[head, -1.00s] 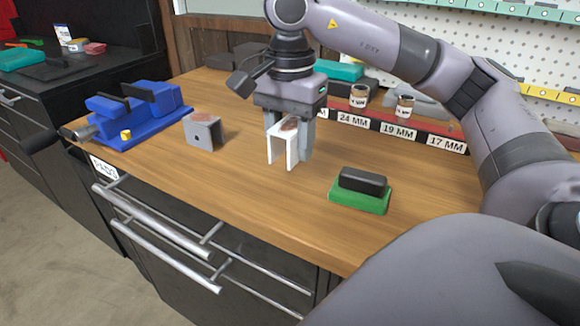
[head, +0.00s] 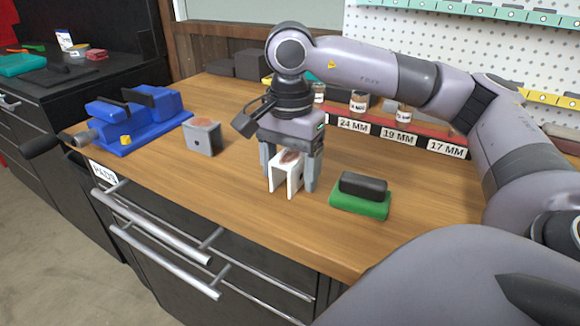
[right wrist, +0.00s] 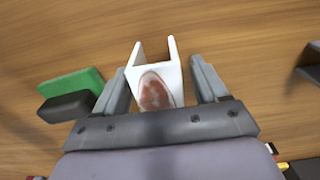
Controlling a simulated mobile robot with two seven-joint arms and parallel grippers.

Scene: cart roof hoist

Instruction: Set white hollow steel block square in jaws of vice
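The white hollow steel block (head: 287,178) is a U-shaped piece with a rust-brown patch on top. It appears to stand on the wooden bench, legs down, and also shows in the right wrist view (right wrist: 157,80). My right gripper (head: 290,172) is open, pointing down, with one finger on each side of the block. The wrist view (right wrist: 160,75) shows a narrow gap between the block and each finger. The blue vice (head: 145,125) is at the bench's left end, its dark jaws (head: 137,94) apart and empty. My left gripper is out of view.
A grey hollow block (head: 203,139) stands between the vice and my gripper. A green block with a black top (head: 361,203) lies close on the right. A rail with size labels (head: 400,138) and small jars runs along the back. The bench front is clear.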

